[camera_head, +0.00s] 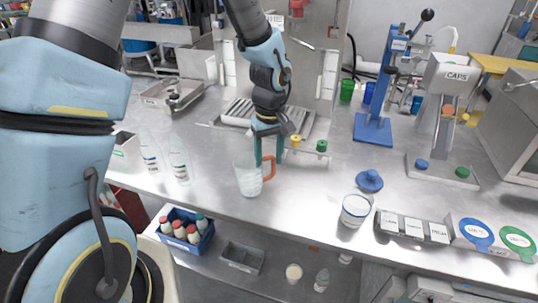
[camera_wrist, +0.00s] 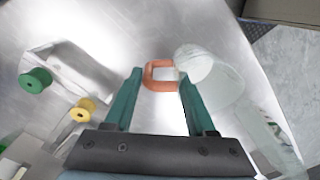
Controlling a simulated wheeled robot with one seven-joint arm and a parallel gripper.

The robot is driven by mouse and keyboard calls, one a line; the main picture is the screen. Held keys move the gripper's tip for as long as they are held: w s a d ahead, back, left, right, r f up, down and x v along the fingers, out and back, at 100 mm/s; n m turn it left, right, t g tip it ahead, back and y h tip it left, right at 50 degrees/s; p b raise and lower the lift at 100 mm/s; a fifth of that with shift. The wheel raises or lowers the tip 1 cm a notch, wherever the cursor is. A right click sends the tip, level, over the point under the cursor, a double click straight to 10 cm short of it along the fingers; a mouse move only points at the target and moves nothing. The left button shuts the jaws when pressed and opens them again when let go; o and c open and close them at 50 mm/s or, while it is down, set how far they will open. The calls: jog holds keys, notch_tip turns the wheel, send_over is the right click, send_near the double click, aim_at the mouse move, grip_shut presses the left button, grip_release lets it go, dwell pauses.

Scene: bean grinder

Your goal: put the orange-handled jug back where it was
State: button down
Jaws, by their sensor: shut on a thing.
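The jug (camera_head: 248,177) is clear, with an orange handle (camera_head: 269,168) on its right side in the head view. It stands upright at the middle of the steel bench; I cannot tell whether its base touches the surface. My gripper (camera_head: 267,157) points down at the handle and is shut on it. In the wrist view the orange handle (camera_wrist: 160,76) lies between the teal fingertips of my gripper (camera_wrist: 160,80). The clear body of the jug (camera_wrist: 222,85) extends to the right there.
Two clear bottles (camera_head: 180,165) stand left of the jug. A white cup (camera_head: 355,210) and a blue lid (camera_head: 369,180) are to the right. Yellow (camera_head: 296,141) and green (camera_head: 322,147) knobs are just behind. The bench's front edge is close; the bench between jug and cup is clear.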

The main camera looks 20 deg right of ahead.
jog(key=shift+f, duration=0.1)
jog(key=shift+f, duration=0.15)
jog(key=shift+c, duration=1.1)
grip_release()
notch_tip(320, 180, up, 12)
jog(key=r+b, duration=0.1)
jog(key=b, duration=0.2)
jog(key=a+f, duration=0.2)
jog(key=a, duration=1.3)
jog(key=w+a+f+t, duration=0.1)
jog(key=a+f, duration=0.1)
jog(key=a, duration=1.3)
jog(key=shift+w+a+m+t, duration=0.2)
jog(key=shift+a+m+t, duration=0.1)
jog(key=shift+a+m, duration=0.1)
jog(key=shift+f, duration=0.1)
